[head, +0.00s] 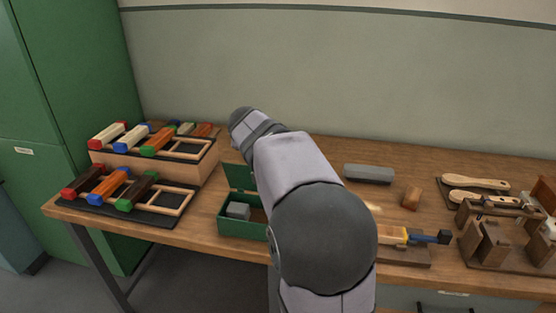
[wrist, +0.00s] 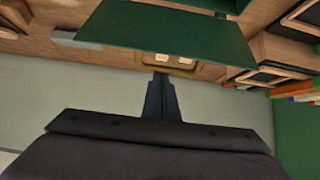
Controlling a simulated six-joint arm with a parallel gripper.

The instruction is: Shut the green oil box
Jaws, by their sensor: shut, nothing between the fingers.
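The green oil box (head: 244,228) stands on the bench, left of the middle. Its lid (head: 240,177) stands raised at the back edge, so the box is open. A grey block (head: 238,210) shows inside. My arm hides the right part of the box in the head view. The lid (wrist: 170,25) fills the upper middle of the wrist view. My gripper (wrist: 160,76) is shut and empty, its fingertips just below the lid's edge in that picture, with a small gap showing. The head view does not show the fingers.
A grey stone (head: 369,174) and a brown block (head: 412,196) lie to the right. Tools and wooden holders (head: 487,240) fill the right end. The wall (head: 400,80) is close behind the bench.

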